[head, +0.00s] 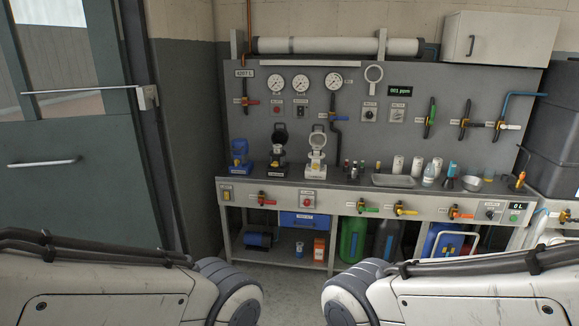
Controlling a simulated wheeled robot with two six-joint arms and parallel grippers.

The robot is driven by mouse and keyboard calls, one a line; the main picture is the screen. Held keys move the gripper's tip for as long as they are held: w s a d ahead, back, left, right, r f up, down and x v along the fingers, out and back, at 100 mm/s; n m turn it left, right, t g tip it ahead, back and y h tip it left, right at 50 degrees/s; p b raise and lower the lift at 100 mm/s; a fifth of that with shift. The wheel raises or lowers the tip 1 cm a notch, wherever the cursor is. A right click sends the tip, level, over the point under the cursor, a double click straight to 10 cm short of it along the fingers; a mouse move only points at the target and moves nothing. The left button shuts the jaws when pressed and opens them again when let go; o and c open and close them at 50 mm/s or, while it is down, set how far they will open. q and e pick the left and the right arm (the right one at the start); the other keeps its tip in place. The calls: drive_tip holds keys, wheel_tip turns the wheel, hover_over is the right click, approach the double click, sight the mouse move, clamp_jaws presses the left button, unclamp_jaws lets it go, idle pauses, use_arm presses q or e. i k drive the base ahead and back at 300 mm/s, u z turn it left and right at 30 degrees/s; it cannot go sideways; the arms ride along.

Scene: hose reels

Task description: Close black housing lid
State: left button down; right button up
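The black housing (277,167) stands on the bench's back left part, between a blue housing and a white housing. Its black lid (280,133) stands raised, so the housing is open at the top. A pale part shows between the lid and the base. Both of my arms show at the bottom corners of the head view, far in front of the bench. Neither gripper shows in the picture.
The blue housing (240,157) is on the left and the white housing (315,162), with its lid raised, is on the right. Bottles, cups and a tray (394,181) stand further right. A green door (75,170) is at left. Open floor lies before the bench.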

sight(280, 136)
drive_tip(key=z, duration=0.1)
drive_tip(key=i, duration=3.85)
drive_tip(key=z, duration=0.1)
